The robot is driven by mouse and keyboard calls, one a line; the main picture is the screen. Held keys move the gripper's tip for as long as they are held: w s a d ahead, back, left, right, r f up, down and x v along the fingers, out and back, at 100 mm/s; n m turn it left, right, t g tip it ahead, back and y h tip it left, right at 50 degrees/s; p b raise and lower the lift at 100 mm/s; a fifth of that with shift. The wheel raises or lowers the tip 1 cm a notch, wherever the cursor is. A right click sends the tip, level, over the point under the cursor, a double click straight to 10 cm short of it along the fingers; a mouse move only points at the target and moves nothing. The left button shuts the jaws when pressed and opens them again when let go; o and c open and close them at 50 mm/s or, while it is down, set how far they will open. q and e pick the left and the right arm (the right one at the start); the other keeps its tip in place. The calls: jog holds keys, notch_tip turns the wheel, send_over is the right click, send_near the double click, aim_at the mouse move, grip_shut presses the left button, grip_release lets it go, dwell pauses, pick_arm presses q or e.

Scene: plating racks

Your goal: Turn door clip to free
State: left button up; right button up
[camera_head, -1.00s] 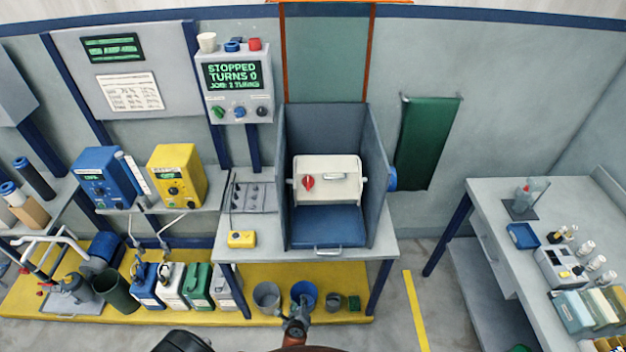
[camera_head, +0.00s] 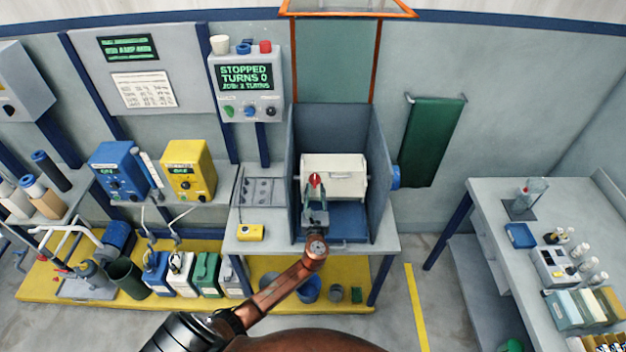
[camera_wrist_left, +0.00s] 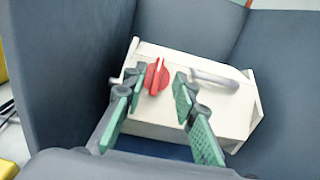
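The red door clip (camera_head: 315,180) is a small knob on the front of a cream box (camera_head: 345,184). The box sits inside the open-fronted blue-grey booth. In the left wrist view the clip (camera_wrist_left: 156,77) shows as a round red base with a raised grip bar, close to upright. My left gripper (camera_head: 315,202) reaches into the booth just in front of the clip. In the left wrist view its green-padded fingers (camera_wrist_left: 158,92) are apart, with the clip showing between and beyond them. I cannot tell whether they touch it. My right gripper is not in view.
The booth's side walls (camera_head: 379,180) stand close on both sides of my left gripper. A grey handle (camera_wrist_left: 214,79) is right of the clip on the box. A control box (camera_head: 245,88) reads "STOPPED TURNS 0". A yellow box (camera_head: 250,232) sits on the bench at left.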

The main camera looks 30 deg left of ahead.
aim_at(315, 178)
pick_arm(q)
jog(key=shift+x, duration=2.6)
jog(key=shift+c, duration=0.6)
grip_shut()
